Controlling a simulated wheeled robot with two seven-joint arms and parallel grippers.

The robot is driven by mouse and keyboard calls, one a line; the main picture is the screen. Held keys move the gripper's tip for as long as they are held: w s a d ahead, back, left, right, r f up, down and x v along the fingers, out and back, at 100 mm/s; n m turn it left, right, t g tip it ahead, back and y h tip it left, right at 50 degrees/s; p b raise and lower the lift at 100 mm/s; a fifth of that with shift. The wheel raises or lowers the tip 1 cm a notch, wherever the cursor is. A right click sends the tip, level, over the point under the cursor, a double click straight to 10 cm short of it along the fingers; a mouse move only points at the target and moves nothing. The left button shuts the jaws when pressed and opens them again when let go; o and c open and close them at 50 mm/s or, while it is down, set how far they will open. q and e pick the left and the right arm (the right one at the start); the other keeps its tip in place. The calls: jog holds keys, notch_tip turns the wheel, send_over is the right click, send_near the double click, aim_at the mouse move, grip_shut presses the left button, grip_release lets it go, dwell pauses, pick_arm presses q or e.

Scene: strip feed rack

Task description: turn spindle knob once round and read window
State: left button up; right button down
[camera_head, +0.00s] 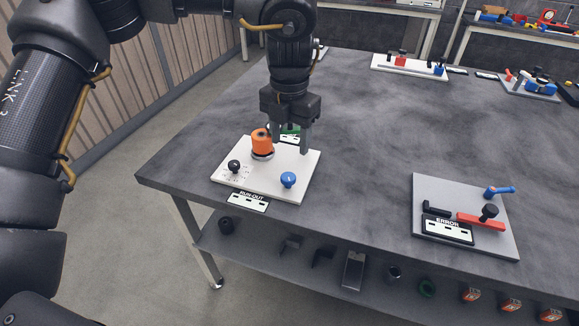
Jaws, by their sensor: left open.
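A white plate (262,184) lies near the table's left corner. An orange cylindrical knob (262,140) stands upright on a pale round base on it. A blue knob (288,180) and a small black knob (234,166) sit on the front part of the plate. My left gripper (290,147) points down over the plate's back right part with its fingers apart. The orange knob is just left of the fingers; whether they touch, I cannot tell. A green part (291,129) shows between the fingers. I cannot make out a reading window. My right gripper is out of view.
A label reading "RUN-OUT" (248,200) lies at the plate's front edge. A grey plate (464,190) with a red bar, blue handle and "ERROR" label stands at right. More fixtures line the far edge, including a white one (408,65). The table's middle is clear.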

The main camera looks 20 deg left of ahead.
aim_at(287, 178)
pick_arm(q)
jog(key=f, duration=0.9)
jog(key=shift+a+f+p, duration=0.15)
jog(key=shift+a+p, duration=0.15)
jog(key=shift+p, duration=0.05)
jog(key=shift+f, duration=0.7)
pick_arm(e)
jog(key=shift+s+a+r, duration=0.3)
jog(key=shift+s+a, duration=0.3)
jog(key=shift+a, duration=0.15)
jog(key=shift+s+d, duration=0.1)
pick_arm(q)
jog(key=shift+c, duration=0.2)
jog(key=c, duration=0.9)
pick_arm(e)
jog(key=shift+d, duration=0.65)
